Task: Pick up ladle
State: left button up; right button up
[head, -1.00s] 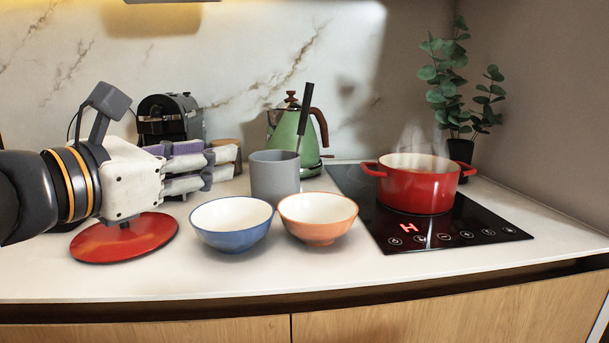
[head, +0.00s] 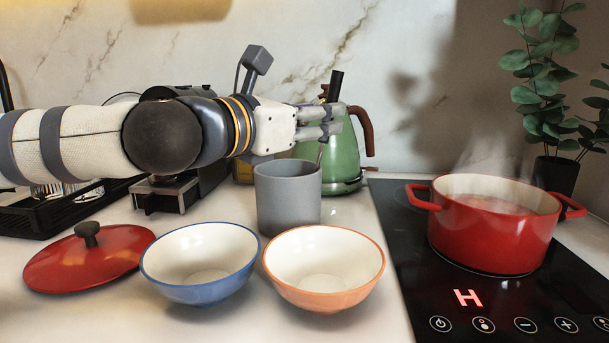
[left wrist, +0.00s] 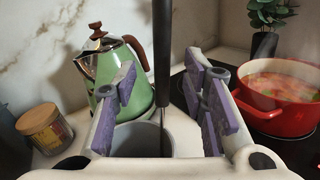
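The ladle stands in a grey cylindrical holder (head: 288,198); its black handle (head: 335,86) rises behind my left fingers in the head view. Its head is hidden inside the holder. My left gripper (head: 328,123) is above the holder, its fingers pointing right. In the left wrist view the left gripper (left wrist: 163,88) is open, and the ladle handle (left wrist: 162,50) runs upright between the two purple-padded fingers. A gap shows on each side of the handle. My right gripper is in neither view.
A blue bowl (head: 201,290) and an orange bowl (head: 324,297) stand in front of the holder. A green kettle (head: 345,157) is behind it. A steaming red pot (head: 490,235) sits on the lit hob at right. A red lid (head: 80,265) lies at left.

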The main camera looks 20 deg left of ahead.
pick_arm(q)
jog(key=x, duration=0.3)
jog(key=shift+w+d+f, duration=0.15)
jog(key=shift+w+d, duration=0.05)
jog(key=shift+w, duration=0.05)
grip_shut()
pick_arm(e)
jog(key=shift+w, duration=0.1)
